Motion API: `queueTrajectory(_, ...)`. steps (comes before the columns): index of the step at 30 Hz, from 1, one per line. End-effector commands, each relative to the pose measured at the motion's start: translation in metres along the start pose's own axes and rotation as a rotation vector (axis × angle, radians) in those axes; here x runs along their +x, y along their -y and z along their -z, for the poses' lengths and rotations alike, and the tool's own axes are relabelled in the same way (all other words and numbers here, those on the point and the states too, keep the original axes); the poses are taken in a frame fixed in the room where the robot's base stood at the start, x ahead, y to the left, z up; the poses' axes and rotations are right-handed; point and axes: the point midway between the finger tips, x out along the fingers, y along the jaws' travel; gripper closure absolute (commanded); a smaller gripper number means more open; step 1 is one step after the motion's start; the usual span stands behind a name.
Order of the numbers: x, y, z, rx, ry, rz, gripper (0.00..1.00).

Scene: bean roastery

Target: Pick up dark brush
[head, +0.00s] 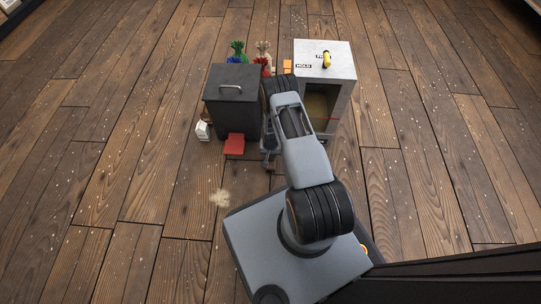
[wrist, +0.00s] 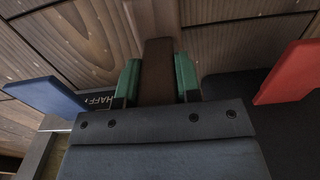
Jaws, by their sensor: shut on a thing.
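In the wrist view, my gripper (wrist: 157,82) has its two green-padded fingers on either side of a dark brown piece, which I take to be the dark brush (wrist: 158,68). The fingers are shut on it. Only a narrow, straight part of the brush shows, and its near end is hidden by the dark gripper body. Wooden floor planks show beyond it. In the head view, my arm covers most of the gripper and the brush, low between the dark bin and the white cabinet.
A dark lidded bin (head: 232,105) with a red plate (head: 235,144) at its foot stands left of my arm. A white cabinet (head: 341,60) with a yellow handle stands right. A small white container (head: 203,131) and a tan pile (head: 219,198) lie left. Floor farther left is clear.

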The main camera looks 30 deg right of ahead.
Motion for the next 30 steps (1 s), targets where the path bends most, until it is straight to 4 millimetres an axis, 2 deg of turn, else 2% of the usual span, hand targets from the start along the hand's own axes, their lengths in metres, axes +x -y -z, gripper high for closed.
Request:
queueTrajectory(4,-0.028,0.000,0.000,0.000,-0.001,0.000,0.97)
queueTrajectory(13,-0.089,-0.034,-0.039,0.003,0.002,-0.001,0.97)
queueTrajectory(21,-0.108,-0.069,-0.082,0.003,0.002,0.000,0.97)
queueTrajectory(30,-0.118,-0.087,-0.104,0.002,0.001,0.000,0.97)
